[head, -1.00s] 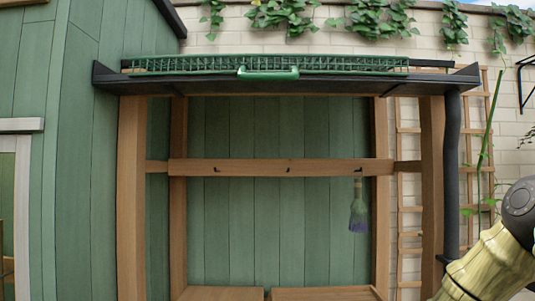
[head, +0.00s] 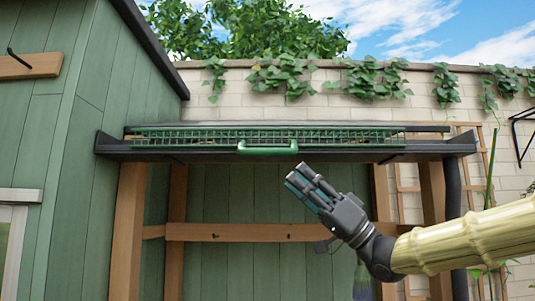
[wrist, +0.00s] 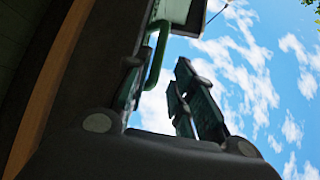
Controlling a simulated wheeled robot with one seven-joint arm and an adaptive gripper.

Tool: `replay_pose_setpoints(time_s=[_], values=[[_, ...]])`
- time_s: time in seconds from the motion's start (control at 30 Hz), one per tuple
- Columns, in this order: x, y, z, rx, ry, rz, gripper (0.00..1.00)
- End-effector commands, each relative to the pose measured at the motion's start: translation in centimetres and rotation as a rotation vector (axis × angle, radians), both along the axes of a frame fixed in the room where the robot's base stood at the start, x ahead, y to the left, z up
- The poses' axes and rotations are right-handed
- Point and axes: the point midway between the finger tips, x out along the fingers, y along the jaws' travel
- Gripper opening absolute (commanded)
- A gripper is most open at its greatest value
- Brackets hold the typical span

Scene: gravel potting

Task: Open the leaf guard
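The leaf guard (head: 340,136) is a long green mesh panel lying along the dark gutter (head: 120,148) at the top of the wooden frame. It looks closed. Its green handle (head: 268,149) hangs at the front edge, left of the panel's middle. My gripper (head: 298,178) is in front of the frame, a little below and right of the handle, pointing up and left. In the wrist view the gripper (wrist: 158,108) has its fingers apart, and the handle (wrist: 158,58) shows beyond them, near the left finger. I see nothing held.
Wooden posts (head: 127,230) carry the gutter, and a rail with hooks (head: 200,232) crosses below it. A dark downpipe (head: 453,195) stands at the right. A brush (head: 362,280) hangs partly behind my arm. Open air lies above the gutter.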

Motion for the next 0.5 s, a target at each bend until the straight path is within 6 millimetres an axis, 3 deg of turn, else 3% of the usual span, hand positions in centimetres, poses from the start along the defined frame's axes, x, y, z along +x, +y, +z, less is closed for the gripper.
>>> replay_pose_setpoints(time_s=[0.5], values=[[1.2, 5.6, 5.5, -0.001, 0.002, 0.0, 0.25]])
